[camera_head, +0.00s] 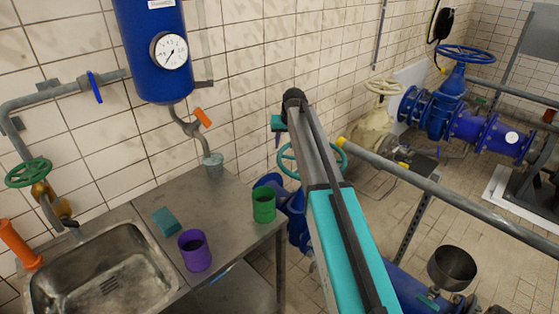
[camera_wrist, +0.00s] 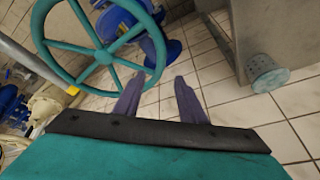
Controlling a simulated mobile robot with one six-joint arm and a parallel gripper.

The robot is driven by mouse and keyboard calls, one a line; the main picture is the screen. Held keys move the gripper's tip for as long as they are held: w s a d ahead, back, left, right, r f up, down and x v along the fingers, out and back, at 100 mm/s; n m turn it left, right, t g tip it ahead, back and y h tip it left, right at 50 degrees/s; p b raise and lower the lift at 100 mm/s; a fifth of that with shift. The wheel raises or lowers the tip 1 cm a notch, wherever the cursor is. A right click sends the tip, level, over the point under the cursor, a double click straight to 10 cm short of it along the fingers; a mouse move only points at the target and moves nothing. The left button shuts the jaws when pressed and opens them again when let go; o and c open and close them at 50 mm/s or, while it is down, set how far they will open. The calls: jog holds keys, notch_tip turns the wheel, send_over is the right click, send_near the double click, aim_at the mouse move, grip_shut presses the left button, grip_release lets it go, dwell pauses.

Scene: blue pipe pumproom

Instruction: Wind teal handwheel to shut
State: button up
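The teal handwheel shows in the wrist view (camera_wrist: 104,56) at upper left, with its spokes and hub in sight. In the head view, my arm hides its middle, and part of its rim (camera_head: 284,161) shows on either side. My gripper (camera_wrist: 160,78) is open, its two purple fingers apart with nothing held. In the wrist view, the left fingertip overlaps the wheel's lower right rim and the right fingertip lies just outside it. I cannot tell whether they touch. In the head view, my gripper (camera_head: 278,139) appears small beside the arm's far end.
A grey rail (camera_head: 440,192) crosses at right. A blue handwheel (camera_head: 466,54) and a cream valve (camera_head: 375,125) stand behind.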

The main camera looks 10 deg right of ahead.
aim_at(281, 161)
jog(key=shift+p+x, duration=2.1)
jog(key=shift+x, duration=4.5)
jog(key=shift+s, duration=0.1)
grip_shut()
